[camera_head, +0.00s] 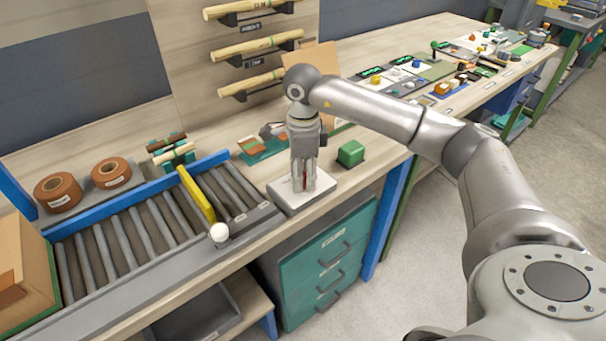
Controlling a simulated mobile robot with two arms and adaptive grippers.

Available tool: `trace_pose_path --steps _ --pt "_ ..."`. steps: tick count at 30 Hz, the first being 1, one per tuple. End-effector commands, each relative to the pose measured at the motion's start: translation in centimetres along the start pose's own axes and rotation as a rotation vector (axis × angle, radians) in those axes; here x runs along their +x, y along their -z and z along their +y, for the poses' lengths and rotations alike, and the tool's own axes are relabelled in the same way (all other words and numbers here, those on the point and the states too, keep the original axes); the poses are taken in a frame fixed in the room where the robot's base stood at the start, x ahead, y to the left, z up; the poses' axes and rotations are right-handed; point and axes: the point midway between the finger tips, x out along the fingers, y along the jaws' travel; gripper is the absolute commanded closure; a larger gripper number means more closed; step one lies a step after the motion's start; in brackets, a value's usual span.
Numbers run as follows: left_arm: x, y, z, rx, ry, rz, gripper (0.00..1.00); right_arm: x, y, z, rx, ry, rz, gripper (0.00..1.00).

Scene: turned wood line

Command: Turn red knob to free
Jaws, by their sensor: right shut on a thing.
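My right gripper (304,186) points straight down over a small white box (322,188) at the front edge of the wooden bench. Its fingers are shut on the red knob (304,179), of which only a thin red sliver shows between them. The fingers hide the rest of the knob and any marks close around it, so I cannot tell which way it is turned. My left gripper is not in view.
A roller conveyor (135,222) with a yellow bar (197,194) and a white ball-topped lever (219,233) lies to the left. A green block (351,153) stands close right of the white box. Teal drawers (322,262) are below.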

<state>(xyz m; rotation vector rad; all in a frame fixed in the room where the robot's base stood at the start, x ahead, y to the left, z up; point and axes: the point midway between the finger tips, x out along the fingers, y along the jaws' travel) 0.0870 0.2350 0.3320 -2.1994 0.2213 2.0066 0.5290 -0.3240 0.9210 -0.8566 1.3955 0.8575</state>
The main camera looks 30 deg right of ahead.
Motion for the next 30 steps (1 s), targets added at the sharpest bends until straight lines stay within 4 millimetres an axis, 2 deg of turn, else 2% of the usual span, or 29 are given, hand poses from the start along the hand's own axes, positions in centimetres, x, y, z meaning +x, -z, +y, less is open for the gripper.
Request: trace_pose_path --steps 10,11,15,25,30 --pt "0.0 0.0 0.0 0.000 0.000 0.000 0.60 -0.1 0.0 -0.1 -0.003 0.004 -0.001 0.88" --pt "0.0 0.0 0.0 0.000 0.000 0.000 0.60 -0.2 0.0 -0.1 -0.003 0.004 -0.001 0.61" --pt "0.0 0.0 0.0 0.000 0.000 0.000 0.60 -0.1 0.0 -0.1 -0.002 0.003 -0.001 0.43" --pt "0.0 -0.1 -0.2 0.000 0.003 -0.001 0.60 -0.2 0.0 0.0 -0.002 0.001 0.000 0.42" --pt "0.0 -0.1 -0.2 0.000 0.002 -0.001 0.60 -1.9 -0.1 -0.1 -0.001 0.004 -0.003 0.42"
